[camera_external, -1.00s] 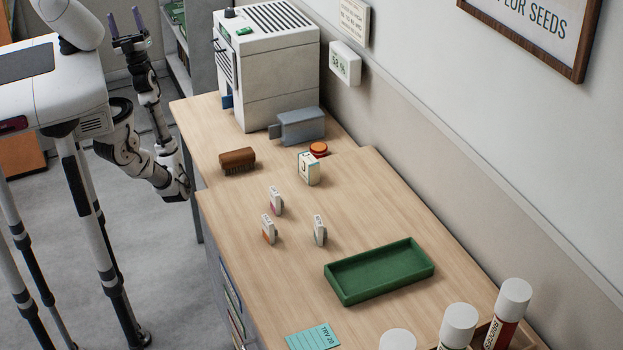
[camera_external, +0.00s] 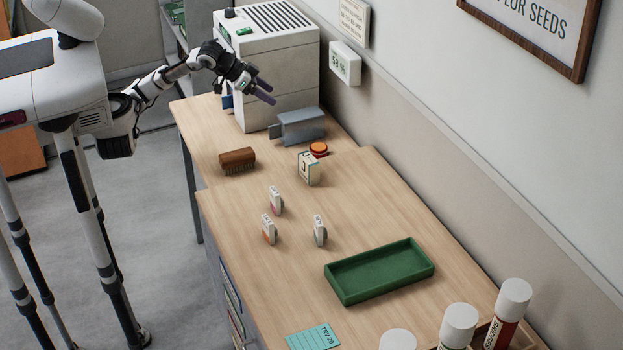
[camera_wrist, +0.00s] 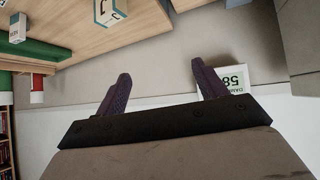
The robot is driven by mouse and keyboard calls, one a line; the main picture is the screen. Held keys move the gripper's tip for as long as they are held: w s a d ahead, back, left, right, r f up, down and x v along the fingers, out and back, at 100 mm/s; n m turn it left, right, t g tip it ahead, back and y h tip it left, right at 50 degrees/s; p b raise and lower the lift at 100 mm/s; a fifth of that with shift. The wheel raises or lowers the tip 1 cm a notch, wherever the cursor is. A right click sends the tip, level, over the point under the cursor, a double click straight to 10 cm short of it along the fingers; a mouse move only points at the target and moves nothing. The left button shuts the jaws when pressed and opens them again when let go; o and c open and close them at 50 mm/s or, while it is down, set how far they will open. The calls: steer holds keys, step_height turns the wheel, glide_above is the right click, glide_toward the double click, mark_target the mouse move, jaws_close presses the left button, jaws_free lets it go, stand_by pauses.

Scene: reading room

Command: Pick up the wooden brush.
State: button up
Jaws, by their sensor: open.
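The wooden brush (camera_external: 238,157) lies on the table with its brown back up and dark bristles down, near the table's left edge in the external view. My gripper (camera_external: 266,91) is open and empty. It is raised in front of the white machine, above and to the right of the brush, not touching it. In the wrist view the two dark fingers (camera_wrist: 162,88) are spread apart with nothing between them, and the brush is not visible there.
The white machine (camera_external: 276,62) and a grey metal holder (camera_external: 301,128) stand behind the brush. Bare wood lies in front of the brush.

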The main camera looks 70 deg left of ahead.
steer(key=s+a+f+n+g+y, duration=0.1)
steer(key=s+a+f+g+y, duration=0.15)
steer(key=f, duration=0.45)
steer(key=n+g, duration=0.2)
steer(key=g, duration=0.3)
glide_above(236, 153)
step_height(236, 153, down, 6)
steer(key=shift+y, duration=0.35)
step_height(236, 153, down, 8)
steer(key=shift+s+a+f+p, duration=0.1)
steer(key=shift+s+a+p, duration=0.05)
steer(key=shift+p, duration=0.2)
steer(key=shift+w+d+f+p, duration=0.15)
steer(key=shift+f+p, duration=0.2)
steer(key=shift+f, duration=1.15)
steer(key=shift+w+d+f+p, duration=0.15)
steer(key=shift+f+p, duration=0.15)
steer(key=shift+f, duration=1.15)
steer(key=c, duration=1.1)
steer(key=shift+r, duration=0.15)
steer(key=shift+c, duration=0.2)
